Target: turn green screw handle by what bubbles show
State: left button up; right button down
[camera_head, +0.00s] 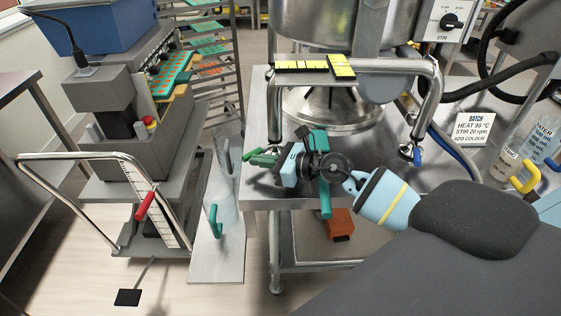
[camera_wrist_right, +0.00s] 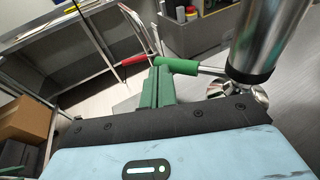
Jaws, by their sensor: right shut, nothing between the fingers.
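The green screw handle (camera_head: 252,154) sits on a rod by the left front foot of the kettle frame. It shows as a horizontal green grip in the right wrist view (camera_wrist_right: 180,66), beside the metal leg (camera_wrist_right: 268,40). My right gripper (camera_head: 266,160) is shut with nothing between its green fingers; in the wrist view the fingers (camera_wrist_right: 156,86) are at the handle's left end. I cannot tell whether they touch it. Two yellow level vials (camera_head: 300,66) (camera_head: 342,67) with black marks form a corner on the frame; their bubbles are too small to read. My left gripper is out of view.
The frame (camera_head: 432,90) stands on a steel table (camera_head: 258,190). A blue handle (camera_head: 418,156) is at its right foot. A clear jug with a teal handle (camera_head: 215,218) stands left, near a trolley with a red-handled lever (camera_head: 145,205). A batch card (camera_head: 473,129) is at right.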

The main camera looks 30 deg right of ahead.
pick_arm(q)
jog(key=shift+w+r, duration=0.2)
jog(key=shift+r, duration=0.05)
pick_arm(e)
jog(key=shift+w+a, duration=0.3)
jog(key=shift+w, duration=0.2)
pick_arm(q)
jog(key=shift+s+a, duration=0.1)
